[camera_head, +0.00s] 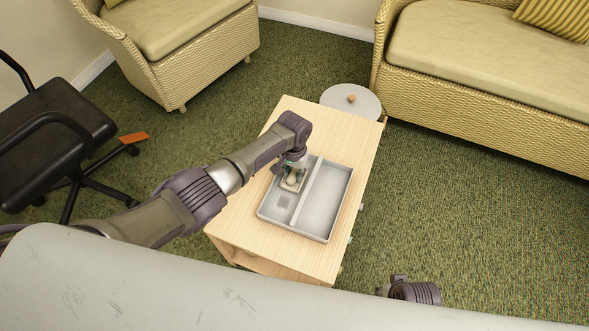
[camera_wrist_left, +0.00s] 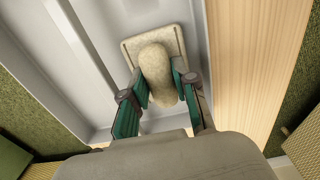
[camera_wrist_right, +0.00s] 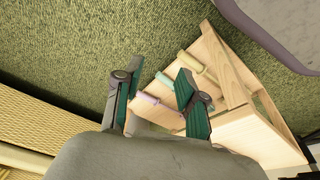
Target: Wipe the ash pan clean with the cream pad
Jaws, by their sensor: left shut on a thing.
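The ash pan (camera_head: 318,207) is a light grey tray on the wooden table, split by a divider into two compartments. A darker grey square patch (camera_head: 284,202) marks the floor of its left compartment. The cream pad (camera_wrist_left: 132,49) is a square with a rounded handle. My left gripper (camera_wrist_left: 161,82) is shut on that handle, and the pad is inside the left compartment, by the pan's wall, beyond the patch. I cannot tell whether the pad presses on the floor. My right gripper (camera_wrist_right: 159,70) is open and empty, off the table's right side.
The wooden table (camera_head: 355,160) has purple (camera_wrist_right: 147,98), mint (camera_wrist_right: 164,79) and yellow (camera_wrist_right: 190,62) pegs on its side. A round grey lid-like disc (camera_head: 350,100) is behind it. A wicker sofa (camera_head: 470,90), wicker armchair (camera_head: 180,45) and black chair (camera_head: 50,140) stand around on green carpet.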

